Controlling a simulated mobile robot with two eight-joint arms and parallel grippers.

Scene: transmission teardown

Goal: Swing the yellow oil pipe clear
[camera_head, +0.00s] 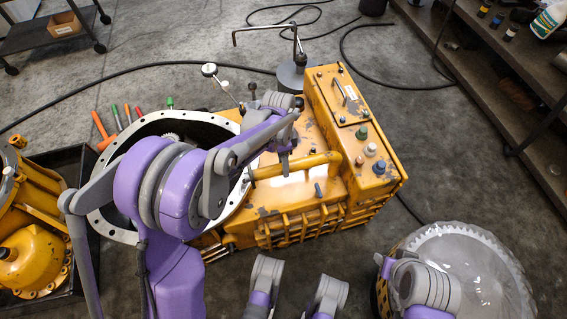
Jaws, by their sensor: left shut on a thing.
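The yellow oil pipe (312,162) runs slantwise over the top of the orange transmission housing (237,230). Its right end lies by the raised orange box (375,178). My left gripper (284,168) reaches over from the left and is shut on the pipe near its left part. The gripper and its purple and grey wrist hide some of the pipe. I cannot tell whether the pipe still touches the housing. My right gripper cannot be made out; parts of my own arms show at the bottom edge.
A pale round bell housing opening (98,215) adjoins the left side. A stand with a bent rod (293,75) is behind. A dark tray (85,165) with orange parts is at left, a clear ribbed bin (480,262) at lower right. Cables cross the floor.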

